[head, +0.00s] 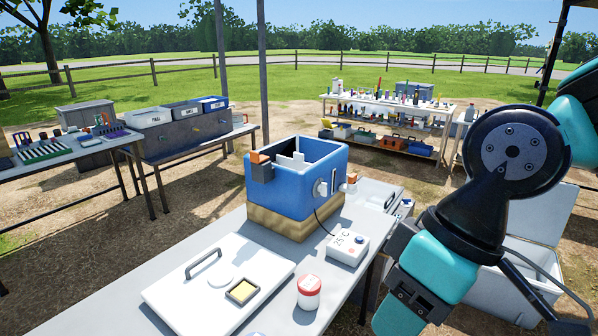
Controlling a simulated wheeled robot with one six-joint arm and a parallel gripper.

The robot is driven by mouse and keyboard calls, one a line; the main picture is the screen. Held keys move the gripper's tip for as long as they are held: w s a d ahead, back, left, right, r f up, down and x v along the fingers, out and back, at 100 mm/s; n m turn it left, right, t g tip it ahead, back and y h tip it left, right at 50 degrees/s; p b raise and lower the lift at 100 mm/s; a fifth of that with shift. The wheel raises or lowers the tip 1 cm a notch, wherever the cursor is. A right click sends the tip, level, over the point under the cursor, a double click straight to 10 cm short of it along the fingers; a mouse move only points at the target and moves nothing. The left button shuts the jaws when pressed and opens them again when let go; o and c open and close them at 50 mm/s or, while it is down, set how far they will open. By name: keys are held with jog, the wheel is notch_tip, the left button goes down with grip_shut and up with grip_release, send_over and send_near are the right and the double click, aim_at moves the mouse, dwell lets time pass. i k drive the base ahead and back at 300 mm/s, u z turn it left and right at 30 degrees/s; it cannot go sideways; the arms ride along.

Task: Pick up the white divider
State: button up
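A white divider (291,161) shows inside the open blue box (284,195) on the near table. Only its upper part is visible above the box's front wall; its lower part is hidden. My arm rises on the right side of the head view, to the right of the box and apart from it. I cannot make out my gripper's fingers in this view.
A white lid (190,295) with a dark handle, a red-capped jar (309,291) and a white meter box (347,247), with a cable running toward the blue box, sit on the near table (112,312). An open white chest (510,270) stands at the right.

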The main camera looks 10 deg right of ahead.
aim_at(298, 163)
jog(key=k, duration=0.55)
jog(key=z, duration=0.85)
jog(key=i, duration=1)
jog(key=z, duration=0.55)
jog(key=i, duration=1.1)
jog(key=u, duration=0.7)
jog(key=i, duration=0.8)
jog(key=u, duration=1.15)
jog(key=i, duration=0.4)
jog(key=u, duration=0.3)
